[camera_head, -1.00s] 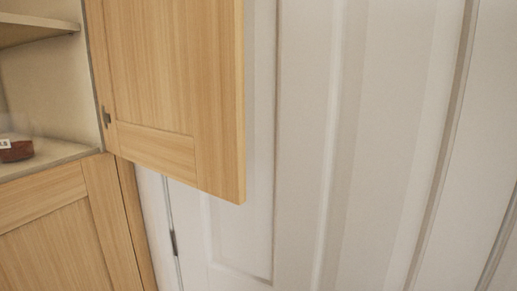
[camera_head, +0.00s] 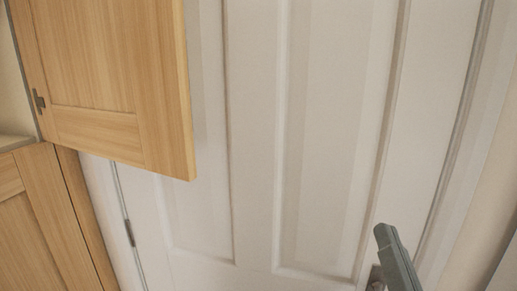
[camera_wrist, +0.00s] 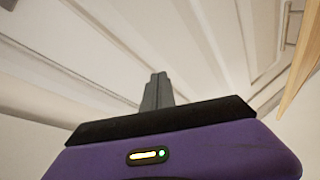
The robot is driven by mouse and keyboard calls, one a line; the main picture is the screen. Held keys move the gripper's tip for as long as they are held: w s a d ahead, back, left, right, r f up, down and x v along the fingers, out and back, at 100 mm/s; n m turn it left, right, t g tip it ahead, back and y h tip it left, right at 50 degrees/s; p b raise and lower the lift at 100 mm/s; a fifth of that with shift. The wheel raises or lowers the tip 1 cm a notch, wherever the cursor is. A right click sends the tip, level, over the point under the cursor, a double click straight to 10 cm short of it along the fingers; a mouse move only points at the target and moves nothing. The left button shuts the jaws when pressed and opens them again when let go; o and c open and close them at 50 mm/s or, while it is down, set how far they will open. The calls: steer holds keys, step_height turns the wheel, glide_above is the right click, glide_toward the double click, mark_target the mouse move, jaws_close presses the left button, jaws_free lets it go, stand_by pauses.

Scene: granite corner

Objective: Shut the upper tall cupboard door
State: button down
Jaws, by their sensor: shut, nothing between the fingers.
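The upper tall cupboard door (camera_head: 110,80) is light wood with a framed panel. It stands open at the upper left of the head view, swung out from its hinge side at the left. My gripper (camera_head: 382,235) shows at the lower right of the head view, well to the right of the door and apart from it. In the wrist view my gripper (camera_wrist: 158,78) has its fingers together, with nothing between them. A strip of light wood (camera_wrist: 300,80) shows at the right edge of the wrist view; I cannot tell for certain which part it is.
A white panelled door (camera_head: 330,130) fills the middle and right behind the cupboard door. A lower wooden cupboard door (camera_head: 35,235) is at the lower left, below a shelf edge (camera_head: 12,142). Free room lies between my gripper and the cupboard door.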

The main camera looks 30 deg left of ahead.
steer(key=a+r+m+g+y+b, duration=0.1)
steer(key=a+r+m+g+y, duration=0.45)
steer(key=a+r, duration=1.15)
steer(key=a+f+g+p, duration=0.1)
steer(key=a+g+p, duration=0.1)
steer(key=a, duration=0.3)
steer(key=s+a+f+g+p, duration=0.1)
steer(key=a+f+g, duration=0.1)
steer(key=a+g, duration=0.2)
steer(key=shift+s+a+y+p, duration=0.2)
steer(key=shift+a+y+p, duration=0.25)
steer(key=shift+a, duration=0.55)
